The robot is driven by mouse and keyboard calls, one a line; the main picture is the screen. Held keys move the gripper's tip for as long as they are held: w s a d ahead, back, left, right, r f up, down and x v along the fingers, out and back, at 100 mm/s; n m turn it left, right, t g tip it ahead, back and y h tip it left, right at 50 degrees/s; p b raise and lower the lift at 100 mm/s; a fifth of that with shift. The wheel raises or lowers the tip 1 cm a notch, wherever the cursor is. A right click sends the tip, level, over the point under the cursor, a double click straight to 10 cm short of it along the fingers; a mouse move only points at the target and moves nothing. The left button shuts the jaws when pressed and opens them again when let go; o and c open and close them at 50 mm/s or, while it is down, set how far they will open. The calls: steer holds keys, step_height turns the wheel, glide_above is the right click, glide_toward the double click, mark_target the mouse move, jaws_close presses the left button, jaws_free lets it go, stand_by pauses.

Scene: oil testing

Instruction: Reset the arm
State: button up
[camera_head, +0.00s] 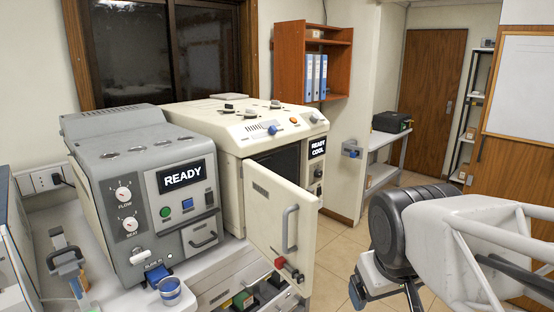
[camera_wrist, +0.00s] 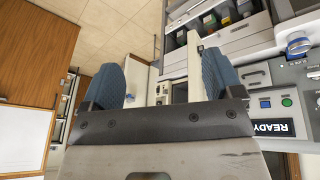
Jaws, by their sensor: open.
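My arm comes in from the right edge of the head view, with its dark round wrist and white links. My gripper (camera_head: 386,292) hangs low at the right, in front of the open door of the cream machine and apart from it. In the wrist view, my gripper (camera_wrist: 160,72) has its two blue ribbed fingers wide apart with nothing between them. The cream machine (camera_head: 232,141) shows "READY COOL", and its door (camera_head: 268,222) stands swung open toward me. The grey machine (camera_head: 118,174) shows "READY".
A clamp stand (camera_head: 66,262) is at the left. Below the cream machine, an open drawer (camera_head: 243,300) holds colored items; it shows in the wrist view too (camera_wrist: 238,40). Tiled floor lies open behind my gripper.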

steer(key=s+d+f+m+g, duration=0.1)
steer(key=s+f+m, duration=0.1)
steer(key=s+f, duration=0.2)
steer(key=shift+d+m, duration=0.15)
steer(key=shift+m, duration=0.15)
steer(key=shift+s+f, duration=0.1)
stand_by(0.9)
